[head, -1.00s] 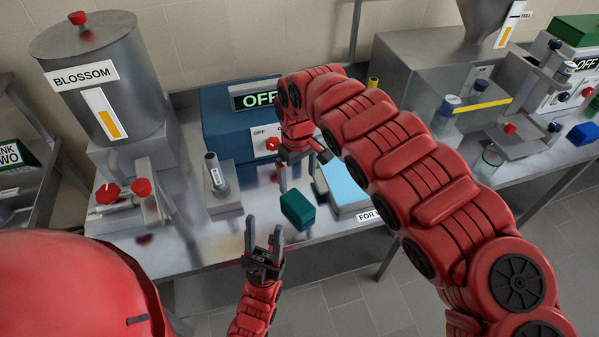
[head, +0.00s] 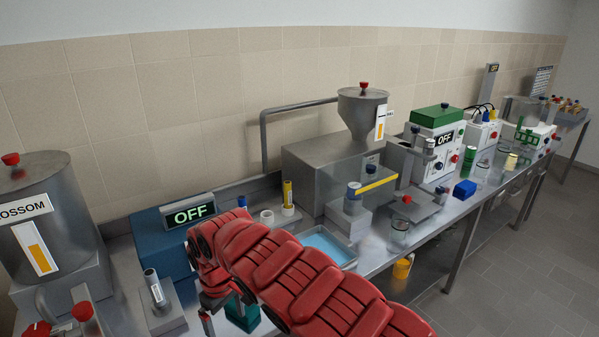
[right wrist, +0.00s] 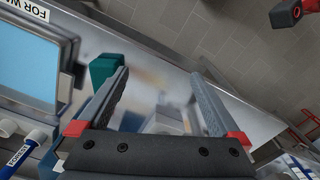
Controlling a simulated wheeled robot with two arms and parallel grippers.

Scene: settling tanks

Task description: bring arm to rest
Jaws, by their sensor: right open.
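My right arm (head: 290,275) reaches in from the lower right over the bench in the head view, bent down at its far end. Its gripper (right wrist: 160,78) is open in the right wrist view, with nothing clearly between its fingers. A dark green block (right wrist: 103,70) lies by the left finger, partly hidden by it. In the head view the block (head: 242,318) is partly covered by my arm.
A steel tank labelled BLOSSOM (head: 60,205) and a blue unit reading OFF (head: 155,240) stand at left. A tray of blue liquid (head: 328,246), a hopper machine (head: 318,175) and a blue block (head: 465,188) are to the right. Open floor (head: 530,250) lies right of the bench.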

